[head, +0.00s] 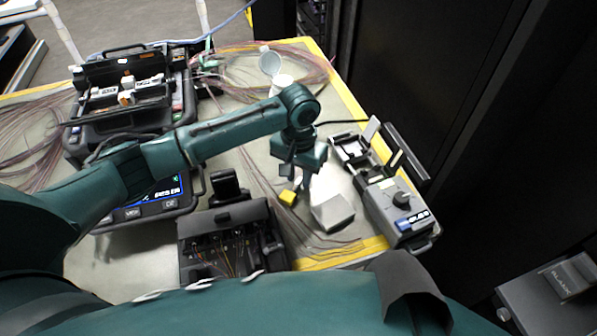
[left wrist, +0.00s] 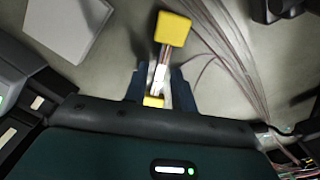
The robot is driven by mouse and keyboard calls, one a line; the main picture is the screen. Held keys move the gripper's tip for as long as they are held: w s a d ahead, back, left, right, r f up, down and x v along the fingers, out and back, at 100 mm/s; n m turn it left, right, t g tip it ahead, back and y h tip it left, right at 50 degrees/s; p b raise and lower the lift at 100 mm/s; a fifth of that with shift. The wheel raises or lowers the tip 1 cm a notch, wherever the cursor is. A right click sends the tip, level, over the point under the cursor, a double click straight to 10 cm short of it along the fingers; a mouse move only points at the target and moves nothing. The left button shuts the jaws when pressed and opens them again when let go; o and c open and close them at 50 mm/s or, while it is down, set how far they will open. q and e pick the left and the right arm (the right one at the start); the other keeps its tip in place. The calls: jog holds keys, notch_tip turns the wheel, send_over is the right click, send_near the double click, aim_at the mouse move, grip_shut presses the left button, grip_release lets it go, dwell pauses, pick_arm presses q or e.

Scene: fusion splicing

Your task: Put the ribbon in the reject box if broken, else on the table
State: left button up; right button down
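My left gripper (head: 302,186) is over the table at the right of the middle. In the left wrist view, its two dark fingers (left wrist: 160,80) stand on either side of the ribbon (left wrist: 165,56) and appear closed on its white sleeve. The ribbon has a yellow block (left wrist: 173,29) at its far end and another near the palm, partly hidden. One yellow block shows in the head view (head: 288,197). I cannot tell whether the ribbon is broken. A pale grey box (head: 332,212) stands right of the gripper; I cannot tell if it is the reject box. My right gripper is not in view.
A grey device with open lids (head: 393,205) stands at the table's right edge. A splicer case (head: 125,100) is at the left, and a dark tray (head: 228,245) is in front. A white pot with a raised lid (head: 282,82) and loose fibres lie behind.

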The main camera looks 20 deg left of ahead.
aim_at(299, 182)
pick_arm(q)
jog(key=shift+o, duration=0.4)
jog(key=shift+r, duration=0.1)
notch_tip(299, 182, up, 12)
jog(key=shift+p, duration=0.35)
